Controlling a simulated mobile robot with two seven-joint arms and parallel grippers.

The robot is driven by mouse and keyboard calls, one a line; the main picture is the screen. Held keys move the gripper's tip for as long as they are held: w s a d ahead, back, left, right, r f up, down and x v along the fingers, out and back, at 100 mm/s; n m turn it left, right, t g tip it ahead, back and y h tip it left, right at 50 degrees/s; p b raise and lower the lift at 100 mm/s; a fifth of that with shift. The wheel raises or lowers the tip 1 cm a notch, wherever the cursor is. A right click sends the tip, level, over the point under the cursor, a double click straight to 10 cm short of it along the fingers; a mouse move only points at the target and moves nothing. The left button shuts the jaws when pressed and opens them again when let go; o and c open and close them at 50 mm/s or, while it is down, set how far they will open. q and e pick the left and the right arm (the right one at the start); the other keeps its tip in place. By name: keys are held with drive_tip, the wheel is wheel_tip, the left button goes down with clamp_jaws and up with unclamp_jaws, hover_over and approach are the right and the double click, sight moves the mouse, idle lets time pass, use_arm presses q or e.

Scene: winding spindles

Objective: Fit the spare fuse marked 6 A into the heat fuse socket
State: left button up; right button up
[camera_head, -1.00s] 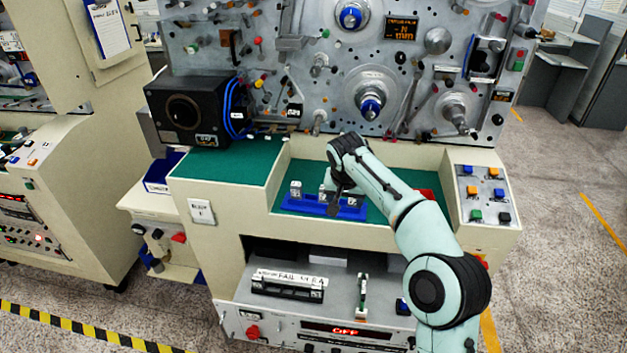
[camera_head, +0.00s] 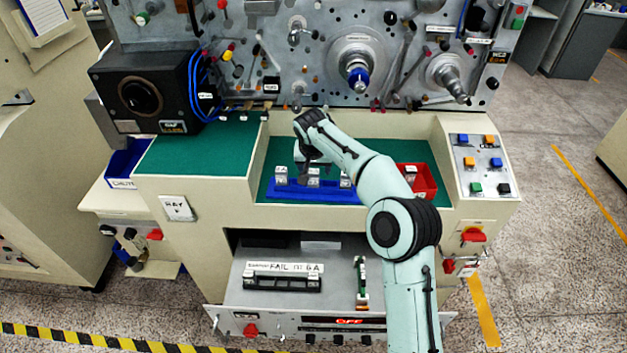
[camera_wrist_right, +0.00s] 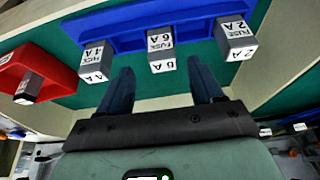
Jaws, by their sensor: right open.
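The spare fuse marked 6 A (camera_wrist_right: 161,50) is a grey block with white labels. It stands in the middle of the blue rack (camera_wrist_right: 112,24), between the 4 A fuse (camera_wrist_right: 96,62) and the 2 A fuse (camera_wrist_right: 235,38). In the head view the rack (camera_head: 262,190) lies on the green work surface. My right gripper (camera_wrist_right: 162,78) is open, its fingertips pointing at the 6 A fuse from either side, apart from it. In the head view the gripper (camera_head: 313,172) is over the rack, partly hidden by its wrist. A black holder (camera_head: 282,284) under a label ending "6 A" sits in the lower bay. My left gripper is out of view.
A red tray (camera_head: 427,184) with one grey fuse (camera_head: 410,174) stands right of the rack, beyond my right forearm. The lower bay opens at the front below the work surface. A black box (camera_head: 150,92) stands at upper left.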

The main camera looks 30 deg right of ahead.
sight(314, 172)
drive_tip(key=shift+x, duration=2.7)
drive_tip(key=shift+a, duration=0.15)
drive_tip(key=c, duration=1.1)
